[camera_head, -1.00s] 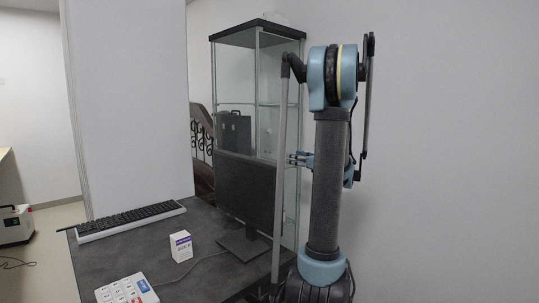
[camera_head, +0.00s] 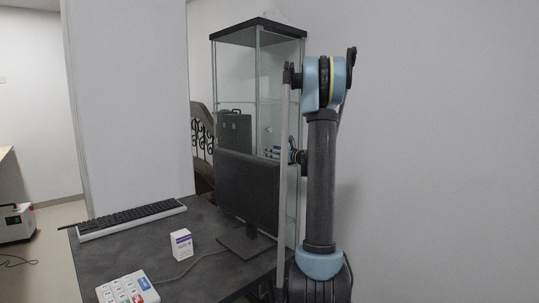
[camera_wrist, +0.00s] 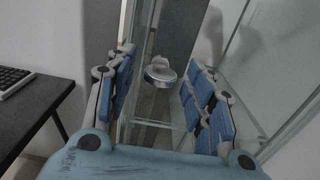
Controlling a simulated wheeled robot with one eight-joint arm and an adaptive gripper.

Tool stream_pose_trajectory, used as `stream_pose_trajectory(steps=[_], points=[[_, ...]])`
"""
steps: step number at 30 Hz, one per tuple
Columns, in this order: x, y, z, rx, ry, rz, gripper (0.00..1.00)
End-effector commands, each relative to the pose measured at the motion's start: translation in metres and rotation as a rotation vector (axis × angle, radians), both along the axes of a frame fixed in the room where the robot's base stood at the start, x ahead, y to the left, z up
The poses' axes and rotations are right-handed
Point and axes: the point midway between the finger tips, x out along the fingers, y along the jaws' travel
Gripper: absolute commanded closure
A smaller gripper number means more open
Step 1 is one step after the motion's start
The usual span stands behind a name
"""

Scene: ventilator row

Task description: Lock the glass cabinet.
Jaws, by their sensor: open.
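The tall glass cabinet (camera_head: 258,75) with a dark top stands behind the desk, its lower part hidden by a monitor. Its glass panes and metal frame edges (camera_wrist: 140,45) fill the middle of the wrist view. A round silver fitting, which looks like the lock or knob (camera_wrist: 160,72), shows between and beyond my fingertips. My gripper (camera_wrist: 160,88) is open, its blue-padded fingers on either side of that fitting with nothing held. In the head view my gripper (camera_head: 273,153) is small beside the cabinet, partly hidden by the monitor and my arm.
A dark desk (camera_head: 115,255) carries a monitor (camera_head: 245,185), a keyboard (camera_head: 130,219), a small white box (camera_head: 181,245) and a white keypad device (camera_head: 127,289). A dark case (camera_head: 235,130) shows at the cabinet. A bare wall is at right.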

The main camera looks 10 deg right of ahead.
Motion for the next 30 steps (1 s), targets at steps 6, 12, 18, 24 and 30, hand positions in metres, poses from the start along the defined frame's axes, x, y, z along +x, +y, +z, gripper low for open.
stream_pose_trajectory(steps=[6, 12, 18, 24, 30], points=[[0.011, 0.008, 0.000, 0.000, 0.000, -0.001, 0.52], [0.012, 0.008, 0.000, 0.000, 0.000, -0.001, 0.52], [0.012, 0.008, 0.000, 0.000, 0.000, -0.001, 0.76], [0.012, 0.015, 0.000, 0.000, 0.000, 0.003, 0.96], [0.011, 0.010, 0.000, -0.013, -0.009, 0.002, 0.96]])
